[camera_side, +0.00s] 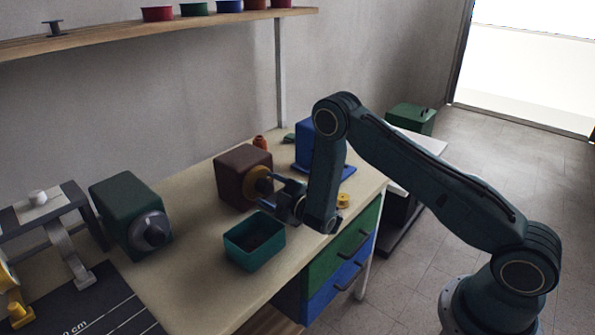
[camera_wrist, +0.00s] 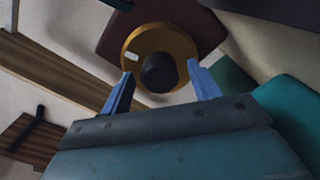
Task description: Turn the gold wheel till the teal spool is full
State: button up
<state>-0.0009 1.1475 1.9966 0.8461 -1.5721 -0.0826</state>
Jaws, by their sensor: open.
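The gold wheel (camera_side: 252,177) sits on the front of a dark brown box (camera_side: 236,168) on the bench. In the wrist view the wheel (camera_wrist: 184,46) shows as a gold disc with a dark central knob (camera_wrist: 158,73) and a small white mark at its left. My gripper (camera_side: 281,186) is in front of the wheel, its blue fingers apart. In the wrist view the gripper's fingertips (camera_wrist: 160,69) stand either side of the knob, with visible gaps; I cannot tell how far in depth they are. I cannot pick out a teal spool in either view.
A teal open bin (camera_side: 268,249) stands in front of the brown box. A green box with a grey knob (camera_side: 123,205) is to the left, a blue stand (camera_side: 303,145) behind my arm. A small yellow piece (camera_side: 343,200) lies near the bench's right edge. A shelf (camera_side: 110,36) runs above.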

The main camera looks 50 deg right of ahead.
jog(key=shift+s, duration=0.15)
jog(key=shift+s, duration=6.6)
jog(key=shift+w+a+r+m+g+h, duration=0.15)
jog(key=shift+r+m+g, duration=0.75)
jog(key=shift+m, duration=0.7)
jog(key=shift+s+a+r+m+g+h, duration=0.15)
jog(key=shift+r+m+g, duration=0.4)
jog(key=shift+r+m, duration=0.8)
jog(key=shift+w+a+r+m+g+h, duration=0.15)
jog(key=shift+r+m+g, duration=0.6)
jog(key=shift+m, duration=1.1)
jog(key=shift+w+f, duration=0.1)
jog(key=shift+x, duration=6.85)
